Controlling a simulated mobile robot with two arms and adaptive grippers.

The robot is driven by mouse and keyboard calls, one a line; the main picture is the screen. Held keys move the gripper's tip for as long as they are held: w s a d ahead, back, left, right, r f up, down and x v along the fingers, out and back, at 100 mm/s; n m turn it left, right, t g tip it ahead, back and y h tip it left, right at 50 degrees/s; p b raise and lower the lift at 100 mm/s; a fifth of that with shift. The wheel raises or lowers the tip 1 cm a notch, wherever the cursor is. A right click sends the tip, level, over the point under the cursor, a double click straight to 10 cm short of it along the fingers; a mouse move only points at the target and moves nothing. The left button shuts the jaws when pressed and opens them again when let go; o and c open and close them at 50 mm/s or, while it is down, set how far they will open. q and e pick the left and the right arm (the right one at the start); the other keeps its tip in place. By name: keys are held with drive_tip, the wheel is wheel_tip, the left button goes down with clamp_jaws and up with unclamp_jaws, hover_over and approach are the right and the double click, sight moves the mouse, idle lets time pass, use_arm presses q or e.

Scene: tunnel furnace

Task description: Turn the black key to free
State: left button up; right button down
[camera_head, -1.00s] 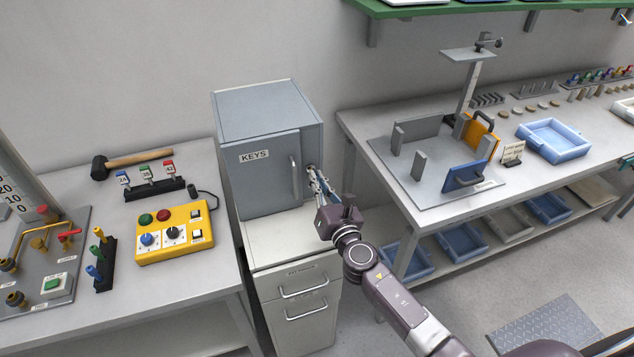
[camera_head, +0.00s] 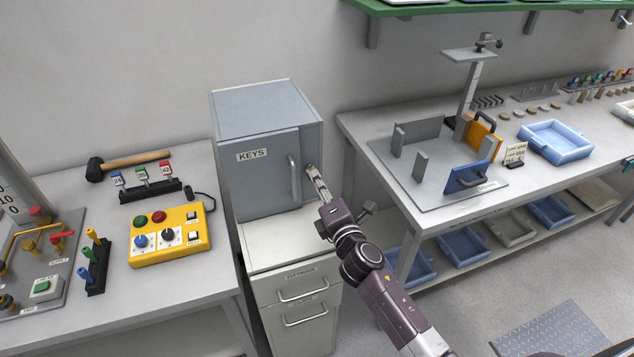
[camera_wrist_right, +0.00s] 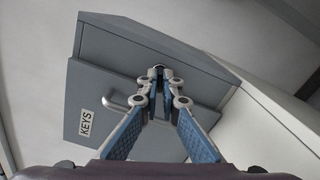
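The grey key cabinet (camera_head: 265,170), labelled KEYS, stands on a drawer unit, its door shut. My right gripper (camera_head: 312,172) reaches the right part of its front, beside the door handle. In the right wrist view the two blue-padded fingers of the gripper (camera_wrist_right: 158,78) converge at their tips on a small round fitting at the cabinet front (camera_wrist_right: 115,100). The fingers look closed on the black key there, but the tips hide nearly all of it. The angle of the key cannot be read. My left gripper is out of view.
The door handle (camera_head: 294,180) is close to the left of my right gripper. The right workbench (camera_head: 385,185), with a fixture plate and blue trays, stands close to the right of my arm. A yellow control box (camera_head: 170,235) lies on the left bench.

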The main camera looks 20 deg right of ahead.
drive_tip(key=shift+f+m, duration=0.1)
drive_tip(key=shift+m, duration=1.8)
drive_tip(key=c, duration=2.2)
unclamp_jaws()
drive_tip(key=shift+o, duration=0.2)
drive_tip(key=s, duration=1.2)
drive_tip(key=shift+d, duration=0.25)
